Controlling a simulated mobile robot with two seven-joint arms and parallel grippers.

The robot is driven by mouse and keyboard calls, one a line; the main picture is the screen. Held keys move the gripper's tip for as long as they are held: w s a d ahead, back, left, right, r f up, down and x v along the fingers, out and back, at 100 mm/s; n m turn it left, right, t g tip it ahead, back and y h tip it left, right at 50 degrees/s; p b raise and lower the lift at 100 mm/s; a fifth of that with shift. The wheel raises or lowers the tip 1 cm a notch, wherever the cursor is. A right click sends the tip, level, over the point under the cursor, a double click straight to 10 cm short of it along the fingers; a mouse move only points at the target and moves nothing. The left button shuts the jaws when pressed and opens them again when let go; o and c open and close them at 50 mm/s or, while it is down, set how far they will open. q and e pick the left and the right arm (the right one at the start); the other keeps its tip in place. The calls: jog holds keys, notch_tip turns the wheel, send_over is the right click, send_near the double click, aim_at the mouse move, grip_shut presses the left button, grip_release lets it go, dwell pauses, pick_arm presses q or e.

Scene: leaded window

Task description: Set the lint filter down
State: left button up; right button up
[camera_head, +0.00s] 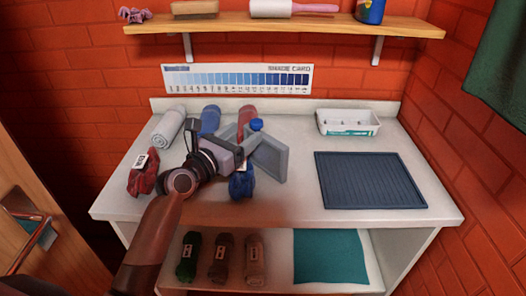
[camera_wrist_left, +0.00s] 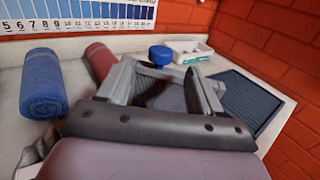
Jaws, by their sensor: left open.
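The lint filter (camera_head: 270,158) looks like a grey framed panel, tilted above or on the left-middle of the counter. In the left wrist view its dark mesh (camera_wrist_left: 172,97) shows between and beyond the fingers. My left gripper (camera_head: 243,152) is open at the filter, with its fingers close to the frame. The hand hides part of the filter, and I cannot tell whether its lower edge touches the counter. A dark ribbed mat (camera_head: 370,180) lies flat and empty at the right. My right gripper is not in view.
Rolled towels, including a grey one (camera_head: 168,128) and a blue one (camera_wrist_left: 44,85), and a red bundle (camera_head: 143,175) surround the hand. A blue cap (camera_head: 256,124) stands behind the filter. A white tray (camera_head: 347,122) sits behind the mat. A wooden shelf (camera_head: 285,24) hangs above.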

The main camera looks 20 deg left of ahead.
aim_at(252, 127)
pick_arm(q)
jog(key=shift+x, duration=1.9)
grip_shut()
jog(key=shift+r, duration=0.1)
